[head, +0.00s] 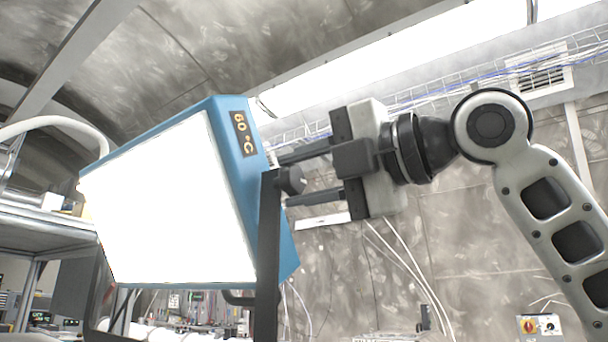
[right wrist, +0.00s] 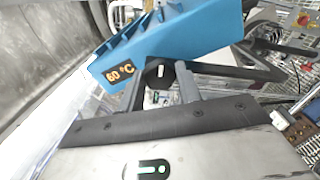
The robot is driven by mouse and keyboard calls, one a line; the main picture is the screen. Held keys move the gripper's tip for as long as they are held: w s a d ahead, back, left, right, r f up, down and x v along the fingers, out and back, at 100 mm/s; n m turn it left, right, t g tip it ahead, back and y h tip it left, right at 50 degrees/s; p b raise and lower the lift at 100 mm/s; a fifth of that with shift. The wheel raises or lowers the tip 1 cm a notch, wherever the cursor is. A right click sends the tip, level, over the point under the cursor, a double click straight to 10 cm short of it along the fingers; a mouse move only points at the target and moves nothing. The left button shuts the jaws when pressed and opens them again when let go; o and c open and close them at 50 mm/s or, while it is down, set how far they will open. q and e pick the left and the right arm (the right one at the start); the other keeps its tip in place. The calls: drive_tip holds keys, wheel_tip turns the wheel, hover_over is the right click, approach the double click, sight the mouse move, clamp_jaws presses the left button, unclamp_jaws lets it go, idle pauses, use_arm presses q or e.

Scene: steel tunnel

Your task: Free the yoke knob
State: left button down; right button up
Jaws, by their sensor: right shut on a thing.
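A blue lamp housing (head: 233,135) with a glowing white face stands tilted in the head view, with a "60 °C" display on its side. A dark upright yoke arm (head: 267,255) runs along its right side. The dark round yoke knob (head: 291,180) sits near the arm's top. My right gripper (head: 288,181) comes from the right with one finger above and one below the knob, shut on it. The right wrist view shows the knob (right wrist: 158,71) between the fingertips (right wrist: 160,84), with the yoke (right wrist: 225,70) and blue housing (right wrist: 190,38) behind. My left gripper is not in view.
A metal shelf (head: 45,222) stands at the left, with a white hose (head: 60,126) above it. Cables (head: 415,270) hang on the back wall at the right. A box with a red-and-yellow switch (head: 540,326) is at the lower right.

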drive_tip(key=shift+n, duration=0.6)
drive_tip(key=o, duration=1)
drive_tip(key=shift+d, duration=0.1)
drive_tip(key=shift+s+d, duration=0.2)
use_arm(q)
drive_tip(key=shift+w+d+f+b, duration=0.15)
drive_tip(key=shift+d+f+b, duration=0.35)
drive_tip(key=shift+b, duration=1.1)
use_arm(e)
drive_tip(key=shift+v, duration=7.65)
